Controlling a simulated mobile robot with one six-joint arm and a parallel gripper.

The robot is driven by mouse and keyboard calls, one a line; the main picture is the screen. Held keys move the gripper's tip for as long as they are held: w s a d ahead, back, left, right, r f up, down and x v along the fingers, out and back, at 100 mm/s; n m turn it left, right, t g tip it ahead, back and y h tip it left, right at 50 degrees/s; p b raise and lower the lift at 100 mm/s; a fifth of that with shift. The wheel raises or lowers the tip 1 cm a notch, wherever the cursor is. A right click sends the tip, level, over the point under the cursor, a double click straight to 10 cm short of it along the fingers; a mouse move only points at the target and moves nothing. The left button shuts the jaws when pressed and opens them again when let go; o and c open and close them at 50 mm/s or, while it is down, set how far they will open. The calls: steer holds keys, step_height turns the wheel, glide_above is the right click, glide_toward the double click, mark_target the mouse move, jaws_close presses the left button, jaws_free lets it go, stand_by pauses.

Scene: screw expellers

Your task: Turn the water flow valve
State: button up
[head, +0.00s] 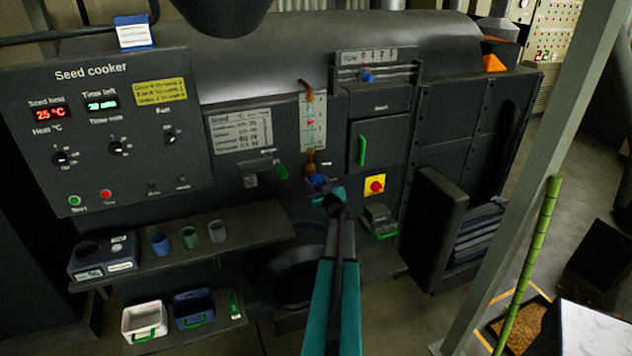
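A blue valve knob (318,181) sits at the foot of an upright flow gauge (312,122) with a brass fitting between them. I take this knob for the water flow valve; its label is not readable. My gripper (323,193) is at the knob, its teal end just below and right of it. The fingers are small and partly hidden, so I cannot tell whether they touch or close around the knob. My arm reaches up from the bottom middle of the view.
A Seed cooker panel (100,120) is at the left. Another blue knob (367,76) sits on a scale above right. A yellow and red switch (375,186) is close right of my gripper. A shelf (180,255) with small cups juts out at lower left. A grey post (540,180) stands right.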

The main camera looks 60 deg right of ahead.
steer(key=shift+c, duration=1.1)
steer(key=shift+f+n+b, duration=0.1)
steer(key=shift+n+b, duration=0.2)
steer(key=shift+b, duration=0.1)
steer(key=shift+n, duration=0.3)
steer(key=shift+s+n+b, duration=0.1)
steer(key=shift+n+b, duration=1.3)
steer(key=shift+n, duration=0.2)
steer(key=o, duration=1)
steer(key=shift+o, duration=0.2)
